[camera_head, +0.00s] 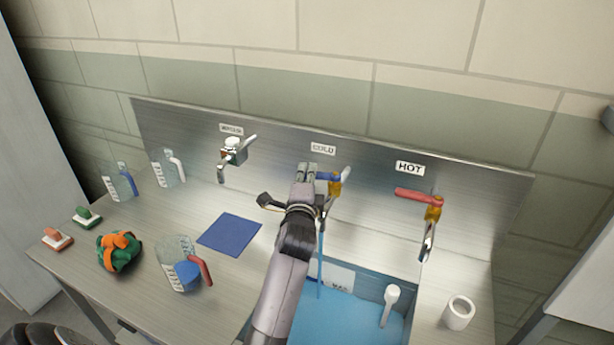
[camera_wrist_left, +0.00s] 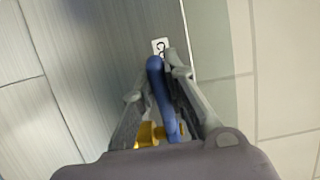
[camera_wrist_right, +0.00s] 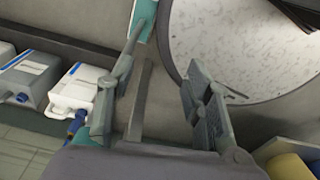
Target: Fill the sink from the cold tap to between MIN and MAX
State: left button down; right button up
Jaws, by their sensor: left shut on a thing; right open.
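My left gripper (camera_head: 306,172) is shut on the blue lever of the cold tap (camera_head: 337,186), under the COLD label (camera_head: 323,149). The left wrist view shows the blue lever (camera_wrist_left: 162,95) between the two fingers. A thin blue stream falls from the cold tap into the sink (camera_head: 393,290). Blue water (camera_head: 345,325) lies in the sink. A white level label (camera_head: 338,278) on the sink's back wall reads MAX; my arm hides part of it, and I cannot read the level against MIN. My right gripper (camera_wrist_right: 160,90) is open and empty, away from the sink.
The hot tap (camera_head: 432,215) with a red lever stands right of the cold one; another tap (camera_head: 233,152) is at left. A white-handled tool (camera_head: 391,296) stands in the sink. A white cup (camera_head: 459,312), jug (camera_head: 178,268), blue mat (camera_head: 230,234) and orange-green bundle (camera_head: 119,252) are on the counter.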

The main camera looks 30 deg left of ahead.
pick_arm(q)
jog(key=shift+f, duration=0.1)
jog(key=c, duration=1.6)
grip_release()
pick_arm(e)
jog(key=shift+d, duration=0.45)
pick_arm(q)
jog(key=shift+s+d, duration=0.15)
jog(key=shift+s, duration=0.1)
jog(key=v, duration=0.7)
pick_arm(e)
jog(key=shift+a, duration=0.2)
